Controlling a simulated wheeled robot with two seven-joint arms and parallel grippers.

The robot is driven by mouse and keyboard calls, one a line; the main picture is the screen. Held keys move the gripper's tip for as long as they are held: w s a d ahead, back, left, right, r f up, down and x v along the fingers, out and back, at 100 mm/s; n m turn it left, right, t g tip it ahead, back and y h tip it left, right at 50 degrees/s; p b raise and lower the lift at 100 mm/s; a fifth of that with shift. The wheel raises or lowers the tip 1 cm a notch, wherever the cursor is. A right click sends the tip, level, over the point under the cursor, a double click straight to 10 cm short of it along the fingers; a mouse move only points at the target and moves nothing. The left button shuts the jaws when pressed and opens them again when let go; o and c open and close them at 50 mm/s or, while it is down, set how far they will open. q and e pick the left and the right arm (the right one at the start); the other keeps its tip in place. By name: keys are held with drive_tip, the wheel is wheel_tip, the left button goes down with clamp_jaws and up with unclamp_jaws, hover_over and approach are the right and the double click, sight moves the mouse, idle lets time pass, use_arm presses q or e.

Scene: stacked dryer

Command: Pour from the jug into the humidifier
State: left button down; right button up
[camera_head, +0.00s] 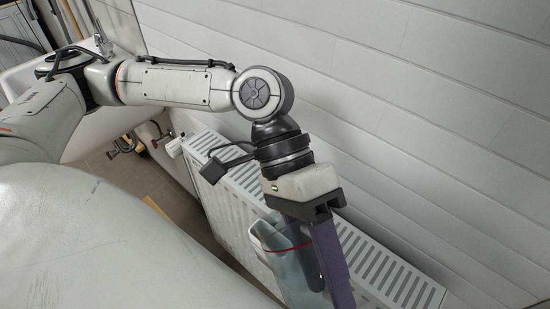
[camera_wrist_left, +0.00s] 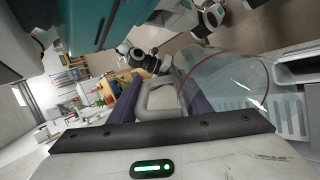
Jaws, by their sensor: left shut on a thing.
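The clear jug (camera_head: 283,262) with a red line around it is in the lower middle of the head view, beside the radiator. It also shows in the left wrist view (camera_wrist_left: 226,84), where its pale handle (camera_wrist_left: 160,101) lies between two purple fingers. My left gripper (camera_head: 328,280) is shut on this handle and points down, its fingers partly seen through the jug. It shows in the wrist view too (camera_wrist_left: 160,88). How much liquid the jug holds cannot be told. I cannot make out the humidifier in either view. My right gripper is not in view.
A white slotted radiator (camera_head: 385,268) runs along the panelled wall (camera_head: 420,120), close to the jug. A white sink (camera_head: 118,25) stands at the upper left. A large teal surface (camera_wrist_left: 93,20) is close at the top left of the wrist view; I cannot tell what it is.

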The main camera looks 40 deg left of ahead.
use_arm(q)
drive_tip(key=shift+w+a+r+g+h+p, duration=0.2)
drive_tip(key=shift+a+g+h+p, duration=0.1)
drive_tip(key=shift+h+p, duration=0.3)
drive_tip(key=shift+a, duration=0.1)
idle(1.0)
drive_tip(key=shift+w+a+g+h+p, duration=0.2)
drive_tip(key=shift+a+g+h+p, duration=0.15)
drive_tip(key=shift+h, duration=0.15)
idle(0.6)
